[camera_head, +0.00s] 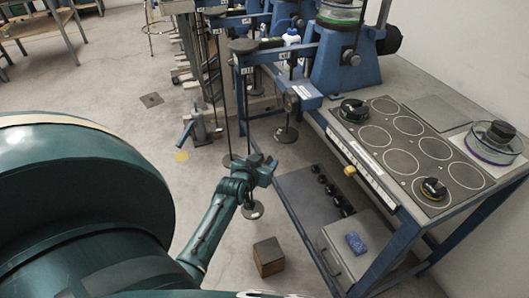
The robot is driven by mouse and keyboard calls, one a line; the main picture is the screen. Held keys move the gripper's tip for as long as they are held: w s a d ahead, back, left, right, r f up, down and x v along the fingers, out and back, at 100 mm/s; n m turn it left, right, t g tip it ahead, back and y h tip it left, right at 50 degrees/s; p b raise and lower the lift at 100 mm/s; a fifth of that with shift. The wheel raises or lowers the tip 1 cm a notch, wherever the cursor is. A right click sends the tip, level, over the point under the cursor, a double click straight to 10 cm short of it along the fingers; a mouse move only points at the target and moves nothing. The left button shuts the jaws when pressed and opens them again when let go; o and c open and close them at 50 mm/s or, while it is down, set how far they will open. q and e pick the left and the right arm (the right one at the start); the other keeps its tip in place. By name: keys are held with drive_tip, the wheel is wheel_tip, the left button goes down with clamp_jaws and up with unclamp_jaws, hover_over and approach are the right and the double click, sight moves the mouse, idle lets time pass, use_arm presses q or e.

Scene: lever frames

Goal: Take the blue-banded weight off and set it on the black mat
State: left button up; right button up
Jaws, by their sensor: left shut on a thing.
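My left gripper (262,170) is in the middle of the view, below the blue lever frames. It is shut on a small dark thing, mostly hidden by the fingers. I cannot make out a blue band on it. A round hanger disc (253,211) shows just below the gripper, and another hanger disc (286,134) hangs from a lever behind it. A dark flat panel with pale rings (391,107) lies on the bench top. A plain grey square (434,112) lies beyond it. I cannot tell which surface is the black mat. My right gripper is not in view.
Dark weights stand on the ringed panel, one at the back left (353,109) and one at the front (432,188). A glass dish (496,139) is at the right. A brown-black block (268,256) stands on the floor. The bench's lower shelf holds a grey box (357,268).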

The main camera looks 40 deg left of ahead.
use_arm(q)
drive_tip(key=shift+s+d+r+p, duration=0.15)
drive_tip(key=shift+s+p, duration=0.2)
drive_tip(key=shift+s, duration=0.2)
drive_tip(key=shift+s+d+p, duration=0.15)
drive_tip(key=shift+s+p, duration=0.2)
drive_tip(key=shift+s, duration=0.2)
